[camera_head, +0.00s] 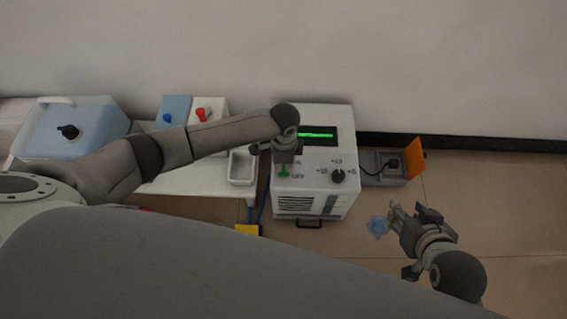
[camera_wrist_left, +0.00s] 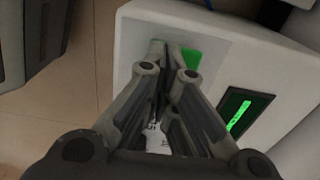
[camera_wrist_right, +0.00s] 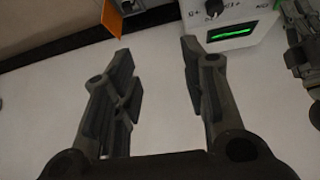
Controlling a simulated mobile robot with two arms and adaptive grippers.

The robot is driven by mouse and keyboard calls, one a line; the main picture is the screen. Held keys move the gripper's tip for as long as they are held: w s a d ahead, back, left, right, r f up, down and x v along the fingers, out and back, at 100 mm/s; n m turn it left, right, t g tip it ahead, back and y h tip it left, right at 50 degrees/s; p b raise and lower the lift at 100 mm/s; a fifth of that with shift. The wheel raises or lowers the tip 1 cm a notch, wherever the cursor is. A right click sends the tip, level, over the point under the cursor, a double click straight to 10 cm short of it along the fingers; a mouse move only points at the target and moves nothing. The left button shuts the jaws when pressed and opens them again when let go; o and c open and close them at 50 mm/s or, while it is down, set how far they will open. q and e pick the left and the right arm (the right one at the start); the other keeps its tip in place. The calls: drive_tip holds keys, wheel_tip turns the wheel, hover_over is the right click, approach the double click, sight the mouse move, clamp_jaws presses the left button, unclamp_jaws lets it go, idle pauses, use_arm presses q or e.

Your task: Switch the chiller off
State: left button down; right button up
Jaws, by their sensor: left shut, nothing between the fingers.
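The chiller (camera_head: 312,205) is a white box in the middle of the head view. Its display (camera_head: 318,135) is lit green, and a dark knob (camera_head: 338,176) sits on its right side. A green switch (camera_head: 284,174) is on its left side. My left gripper (camera_head: 285,165) is shut and empty, right at the switch. In the left wrist view the shut fingertips (camera_wrist_left: 172,66) partly cover the green switch (camera_wrist_left: 192,59); I cannot tell whether they touch it. The lit display also shows there (camera_wrist_left: 239,116). My right gripper (camera_head: 405,213) is open and empty, right of the chiller.
A white table (camera_head: 200,182) stands left of the chiller, with a white tray (camera_head: 243,168), a blue-topped bath (camera_head: 68,135) and a box with a red knob (camera_head: 203,115). A grey socket box (camera_head: 385,168) with an orange flap (camera_head: 415,155) is on the right.

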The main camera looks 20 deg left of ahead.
sight(284, 171)
use_arm(q)
drive_tip(key=shift+r+p, duration=1.55)
drive_tip(key=shift+p, duration=0.25)
use_arm(e)
drive_tip(key=shift+s+d+g+h, duration=0.5)
drive_tip(key=shift+s+d+g, duration=1.3)
drive_tip(key=shift+s, duration=2.3)
use_arm(q)
drive_tip(key=shift+r+p, duration=0.4)
drive_tip(key=shift+p, duration=0.05)
drive_tip(key=shift+r+p, duration=0.65)
drive_tip(key=shift+p, duration=0.15)
use_arm(e)
wheel_tip(284, 171, down, 10)
drive_tip(key=w+a+g, duration=0.1)
drive_tip(key=shift+w+a, duration=0.2)
drive_tip(key=shift+w, duration=0.15)
drive_tip(key=shift+r, duration=0.1)
